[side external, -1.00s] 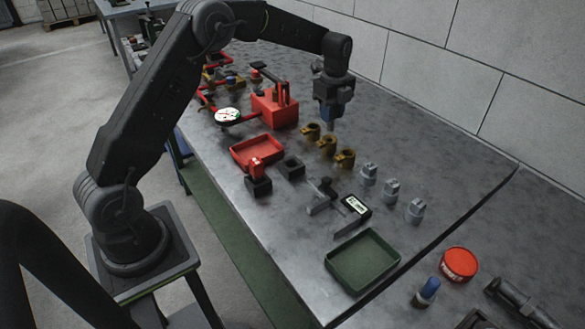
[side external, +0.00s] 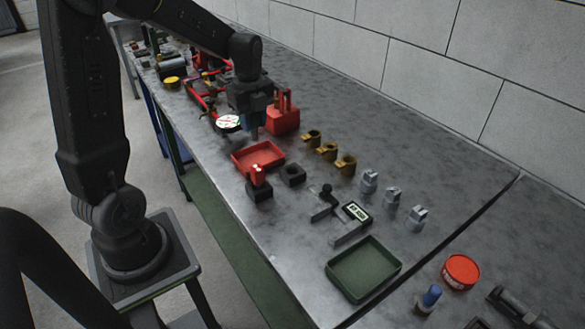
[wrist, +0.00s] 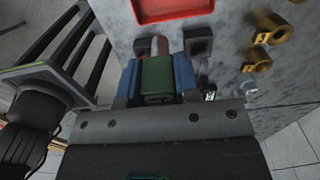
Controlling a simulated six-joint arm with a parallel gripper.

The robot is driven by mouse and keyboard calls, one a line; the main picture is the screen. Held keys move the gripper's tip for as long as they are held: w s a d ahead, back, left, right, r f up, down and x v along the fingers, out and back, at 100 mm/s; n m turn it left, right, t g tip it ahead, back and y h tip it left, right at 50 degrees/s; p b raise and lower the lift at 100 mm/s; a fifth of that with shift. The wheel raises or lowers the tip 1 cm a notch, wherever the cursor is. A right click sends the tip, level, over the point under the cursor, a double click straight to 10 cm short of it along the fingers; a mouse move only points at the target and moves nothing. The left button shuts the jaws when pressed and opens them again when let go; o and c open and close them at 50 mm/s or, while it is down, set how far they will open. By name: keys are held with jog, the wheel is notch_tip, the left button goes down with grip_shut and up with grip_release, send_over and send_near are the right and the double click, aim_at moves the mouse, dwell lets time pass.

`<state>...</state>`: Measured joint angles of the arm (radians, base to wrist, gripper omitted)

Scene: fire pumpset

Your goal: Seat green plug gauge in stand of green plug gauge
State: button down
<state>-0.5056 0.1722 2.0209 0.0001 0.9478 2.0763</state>
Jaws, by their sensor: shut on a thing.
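My gripper (wrist: 157,82) is shut on the green plug gauge (wrist: 157,75), whose green body sits between the blue fingers in the wrist view. A grey end projects beyond the fingers. In the side view my gripper (side external: 250,118) hangs above the bench between the dial gauge and the red block, behind the red tray; the green body is hidden there. An empty black stand (side external: 292,174) with a round hole is in front of the red tray, and it also shows in the wrist view (wrist: 198,43). My gripper is apart from it. No label shows whose stand it is.
A second black stand (side external: 259,192) holds a red-topped gauge (side external: 258,173). Nearby are the red tray (side external: 234,157), dial gauge (side external: 229,122), red block (side external: 283,121) and several brass parts (side external: 328,151). A green tray (side external: 330,266) lies nearer the front. Bare bench lies along the wall.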

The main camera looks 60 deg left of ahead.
jog(key=shift+w+d+f, duration=1.05)
jog(key=shift+d+f, duration=0.2)
jog(key=shift+f, duration=0.4)
jog(key=shift+w+d+f, duration=1)
jog(key=shift+d+f, duration=0.3)
jog(key=shift+f, duration=0.35)
jog(key=shift+w+d+f, duration=1.05)
jog(key=shift+d+f, duration=0.2)
jog(key=shift+f, duration=0.4)
jog(key=shift+f, duration=0.1)
jog(key=c, duration=0.8)
grip_release()
jog(key=shift+f, duration=0.1)
jog(key=shift+c, duration=0.2)
